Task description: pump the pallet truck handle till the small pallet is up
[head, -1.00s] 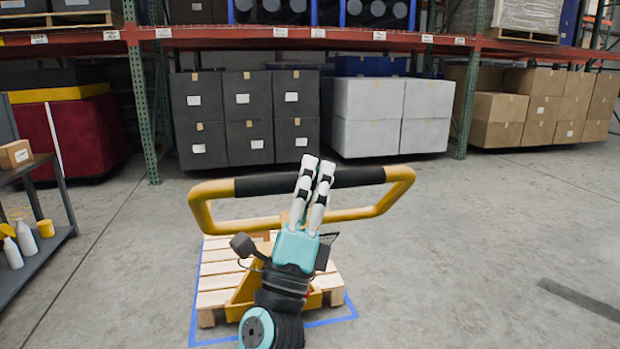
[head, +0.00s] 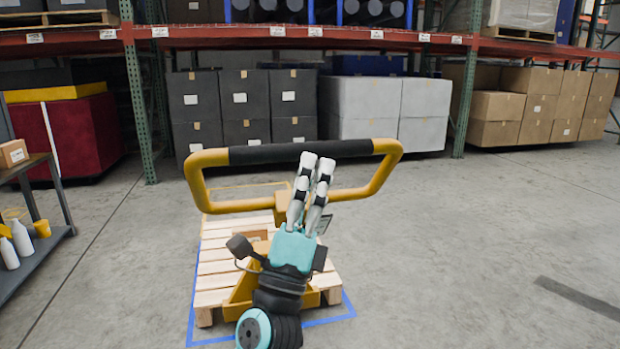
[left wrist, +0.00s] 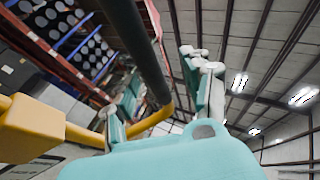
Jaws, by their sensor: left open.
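The yellow pallet truck handle (head: 198,187) is a wide loop with a black grip bar (head: 262,154) across its top. The small wooden pallet (head: 215,268) lies beyond it inside a blue floor outline; I cannot tell whether it is clear of the floor. My left gripper (head: 317,160) overlaps the right half of the bar in the head view. In the left wrist view, the black bar (left wrist: 140,50) runs between the two spread fingers of my left gripper (left wrist: 165,75). The gripper is open; contact with the bar is not clear. My right gripper is not in view.
A grey cart (head: 42,258) with spray bottles (head: 22,238) stands at the left. Pallet racking (head: 290,40) with dark boxes (head: 245,105), white boxes (head: 425,97) and cardboard cartons (head: 540,105) lines the back. The concrete floor (head: 470,230) at the right is clear.

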